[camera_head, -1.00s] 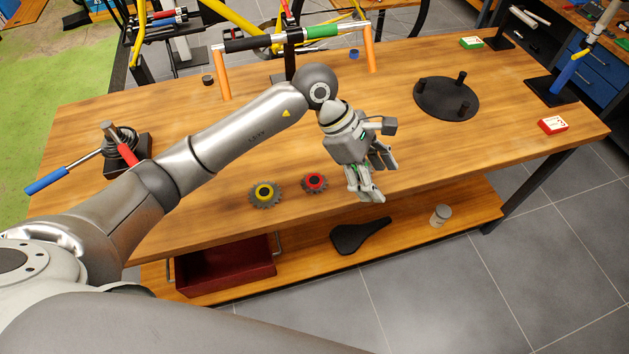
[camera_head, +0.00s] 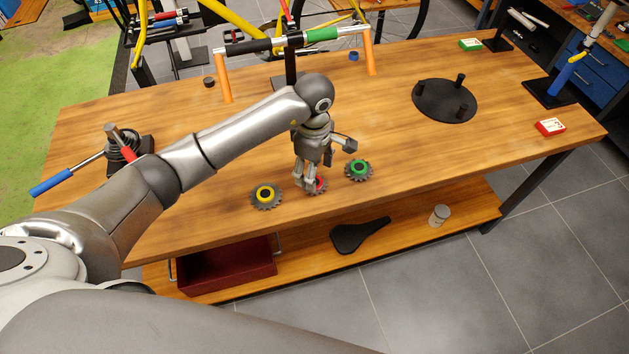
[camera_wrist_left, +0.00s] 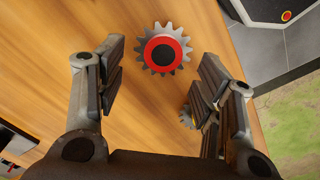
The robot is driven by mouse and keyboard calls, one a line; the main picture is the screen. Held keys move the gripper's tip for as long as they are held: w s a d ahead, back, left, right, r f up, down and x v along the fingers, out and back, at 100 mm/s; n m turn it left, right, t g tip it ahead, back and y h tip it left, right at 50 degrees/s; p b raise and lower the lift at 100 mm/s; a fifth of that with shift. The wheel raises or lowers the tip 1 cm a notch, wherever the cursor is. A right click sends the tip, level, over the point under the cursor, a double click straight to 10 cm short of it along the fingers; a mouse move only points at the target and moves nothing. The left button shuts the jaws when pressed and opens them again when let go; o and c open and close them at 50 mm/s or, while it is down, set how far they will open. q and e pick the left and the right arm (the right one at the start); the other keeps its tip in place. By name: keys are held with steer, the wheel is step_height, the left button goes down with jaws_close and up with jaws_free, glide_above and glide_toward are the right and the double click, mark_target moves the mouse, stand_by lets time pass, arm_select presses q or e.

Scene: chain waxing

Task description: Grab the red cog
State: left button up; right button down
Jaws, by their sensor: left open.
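The red cog (camera_head: 318,186) lies on the wooden table near its front edge, partly hidden by my left gripper (camera_head: 309,184) in the head view. In the left wrist view the red cog (camera_wrist_left: 164,53) shows whole, with grey teeth and a dark centre hole. It lies between the lines of the two open fingers and ahead of their tips. My left gripper (camera_wrist_left: 160,80) is open and empty, pointing down over the cog. The yellow cog (camera_head: 265,195) lies to the left and the green cog (camera_head: 359,169) to the right. My right gripper is not in view.
A handlebar on orange posts (camera_head: 290,42) stands at the back. A black round stand (camera_head: 440,98) is at the right. A blue-handled tool (camera_head: 65,176) is at the left. A dark red bin (camera_head: 225,268) and a black saddle (camera_head: 360,233) are on the lower shelf.

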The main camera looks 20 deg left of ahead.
arm_select(q)
steer(key=shift+s+f+p, duration=0.15)
steer(key=shift+f+p, duration=0.35)
steer(key=shift+f, duration=1.45)
steer(key=shift+c, duration=0.4)
steer(key=c, duration=0.6)
steer(key=shift+o, duration=0.2)
steer(key=shift+r, duration=0.1)
